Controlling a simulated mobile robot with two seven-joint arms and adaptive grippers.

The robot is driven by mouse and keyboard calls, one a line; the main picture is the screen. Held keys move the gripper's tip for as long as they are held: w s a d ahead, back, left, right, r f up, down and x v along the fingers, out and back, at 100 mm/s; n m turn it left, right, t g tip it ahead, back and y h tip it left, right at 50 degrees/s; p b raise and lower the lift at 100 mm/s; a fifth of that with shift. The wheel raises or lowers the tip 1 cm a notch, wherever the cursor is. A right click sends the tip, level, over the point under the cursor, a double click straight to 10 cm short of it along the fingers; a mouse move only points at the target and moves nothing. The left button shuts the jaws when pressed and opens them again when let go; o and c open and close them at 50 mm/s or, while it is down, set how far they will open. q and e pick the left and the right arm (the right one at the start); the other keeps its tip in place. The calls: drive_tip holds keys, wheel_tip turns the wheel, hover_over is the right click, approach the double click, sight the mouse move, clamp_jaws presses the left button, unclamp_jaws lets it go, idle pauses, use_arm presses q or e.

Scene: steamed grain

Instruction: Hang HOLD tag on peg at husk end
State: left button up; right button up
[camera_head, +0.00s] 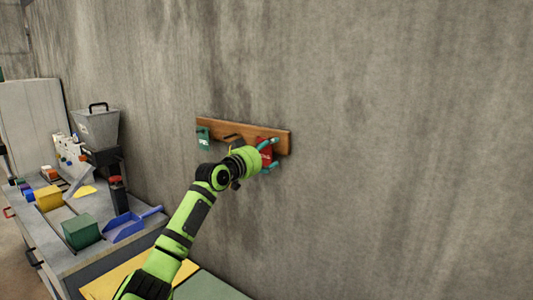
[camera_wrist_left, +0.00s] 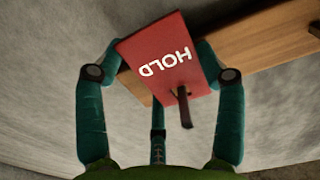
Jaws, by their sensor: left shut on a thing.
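The red HOLD tag (camera_head: 265,152) is at the right end of the wooden peg board (camera_head: 284,141) on the wall. My left gripper (camera_head: 272,153) is shut on this tag, with teal fingers along its two sides. In the left wrist view the tag (camera_wrist_left: 152,48) shows its white lettering upside down, with the board (camera_wrist_left: 265,40) behind it. A dark peg (camera_wrist_left: 184,108) shows in front of the tag's lower part there and seems to come through it. The exact fit at the hole is hard to see. My right gripper is in neither view.
A green tag (camera_head: 203,138) hangs at the board's left end. A bench at left holds a grey hopper (camera_head: 98,127), a blue scoop (camera_head: 126,226), a yellow box (camera_head: 48,198) and a green box (camera_head: 81,231). The wall right of the board is bare.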

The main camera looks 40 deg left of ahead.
use_arm(q)
drive_tip(key=o, duration=0.9)
drive_tip(key=s+d, duration=0.1)
drive_tip(key=s, duration=1.1)
drive_tip(key=shift+d, duration=0.15)
